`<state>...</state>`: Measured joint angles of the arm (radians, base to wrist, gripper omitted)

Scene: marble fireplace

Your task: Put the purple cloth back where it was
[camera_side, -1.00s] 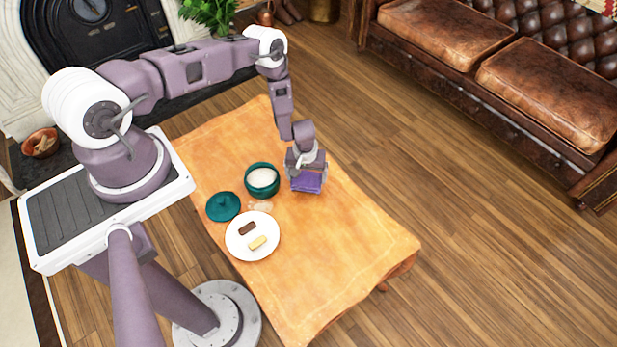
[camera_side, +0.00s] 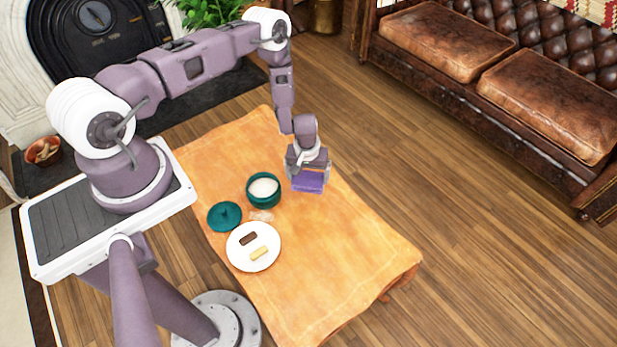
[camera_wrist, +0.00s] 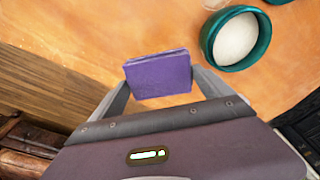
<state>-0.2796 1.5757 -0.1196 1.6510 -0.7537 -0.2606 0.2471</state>
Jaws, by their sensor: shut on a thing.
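The purple cloth (camera_side: 308,182) is a small folded block. My gripper (camera_side: 308,176) is shut on it, at the right side of the orange-covered table. In the wrist view the cloth (camera_wrist: 159,75) sits between the two fingers of my gripper (camera_wrist: 160,82), one finger at each side. I cannot tell whether the cloth touches the table or is held just above it.
A teal pot (camera_side: 263,189) with white contents stands just left of the cloth. Its teal lid (camera_side: 225,215) and a white plate (camera_side: 242,262) with a dark and a pale bar lie further left. The front of the table (camera_side: 345,265) is clear.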

